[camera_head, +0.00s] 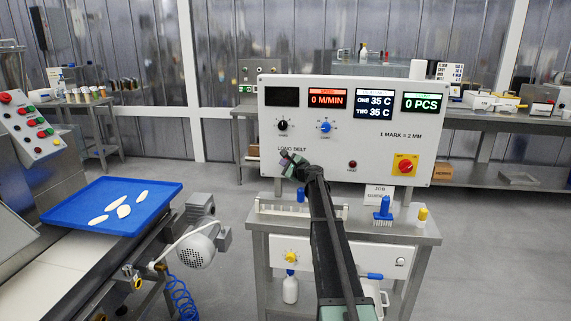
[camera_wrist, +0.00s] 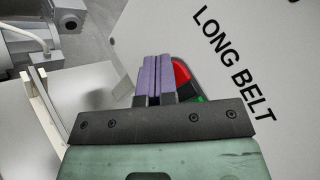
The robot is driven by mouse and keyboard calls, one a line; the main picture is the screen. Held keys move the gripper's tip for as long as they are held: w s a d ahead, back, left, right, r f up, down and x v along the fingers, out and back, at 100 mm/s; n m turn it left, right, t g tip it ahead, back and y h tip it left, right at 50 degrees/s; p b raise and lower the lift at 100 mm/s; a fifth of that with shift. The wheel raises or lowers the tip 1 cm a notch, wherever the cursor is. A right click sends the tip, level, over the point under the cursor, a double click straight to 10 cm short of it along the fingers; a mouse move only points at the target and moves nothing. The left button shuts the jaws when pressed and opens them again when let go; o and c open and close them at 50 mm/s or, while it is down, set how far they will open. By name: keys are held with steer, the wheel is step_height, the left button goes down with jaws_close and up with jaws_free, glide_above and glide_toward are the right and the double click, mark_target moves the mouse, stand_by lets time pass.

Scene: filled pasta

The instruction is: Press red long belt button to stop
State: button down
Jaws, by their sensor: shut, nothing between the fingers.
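The red long belt button (camera_wrist: 182,72) shows in the wrist view just right of my fingertips, partly covered by them. A green button (camera_wrist: 201,98) shows beside it, mostly hidden by my gripper. The LONG BELT label (camera_wrist: 234,62) is printed on the white panel next to them. My gripper (camera_wrist: 155,75) is shut and empty, its purple fingertips close together over the button pair. I cannot tell whether they touch it. In the head view my gripper (camera_head: 286,158) is at the panel below the LONG BELT label (camera_head: 292,149) and hides the buttons.
The control panel (camera_head: 350,150) has lit displays; the speed display (camera_head: 327,99) reads 0 M/MIN. A black knob (camera_head: 282,125), a blue knob (camera_head: 326,127) and a red-and-yellow switch (camera_head: 404,166) are on it. A blue tray (camera_head: 155,192) with several pale pieces lies on the conveyor at left.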

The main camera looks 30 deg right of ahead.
steer(key=shift+s+a, duration=0.5)
steer(key=shift+s, duration=0.15)
steer(key=s+a, duration=0.1)
steer(key=s, duration=0.1)
steer(key=s+a, duration=0.2)
stand_by(0.8)
steer(key=s+a+f+n+g+y+p, duration=0.1)
steer(key=s+a+f+n+g, duration=0.25)
steer(key=s+a+n, duration=0.35)
steer(key=s+a+f+n+g+p, duration=0.2)
steer(key=s+a+n+g, duration=0.3)
steer(key=s+a, duration=0.25)
steer(key=s+a+f+n+g+y+p, duration=0.1)
steer(key=s+a+f+n+g, duration=0.25)
steer(key=s+a+n, duration=0.35)
steer(key=s+a+r+n+g+h+p, duration=0.2)
steer(key=s+a, duration=0.3)
steer(key=s, duration=0.5)
steer(key=s+a+r+n+g+h+p, duration=0.2)
steer(key=s+a+p, duration=0.3)
steer(key=s, duration=0.6)
steer(key=shift+a+n+g, duration=0.45)
steer(key=shift+n+g, duration=0.05)
steer(key=shift+n, duration=0.3)
